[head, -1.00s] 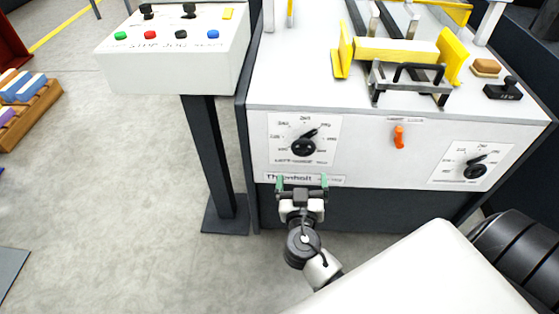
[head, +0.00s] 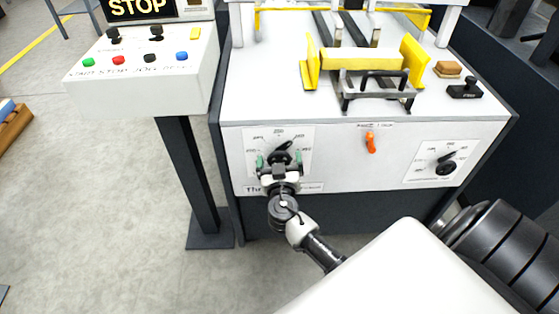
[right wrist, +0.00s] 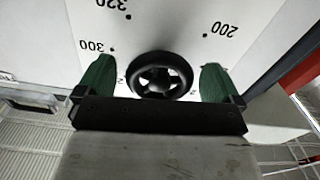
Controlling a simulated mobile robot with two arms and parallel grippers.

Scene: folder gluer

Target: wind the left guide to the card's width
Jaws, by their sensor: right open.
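The left guide's black handwheel (head: 281,157) sits on a white dial plate at the left of the machine's front panel. It also shows in the right wrist view (right wrist: 160,75), with printed numbers such as 300 and 200 around it. My right gripper (head: 279,162) is open, with one green fingertip on each side of the handwheel; in the right wrist view (right wrist: 157,85) a gap shows on both sides. The yellow guides (head: 312,62) stand on the machine top. My left gripper is not in view.
A second dial with a black knob (head: 446,167) is at the panel's right. An orange lever (head: 370,142) sits between the dials. A control box (head: 145,65) with coloured buttons stands at left, beneath a STOP display (head: 136,7).

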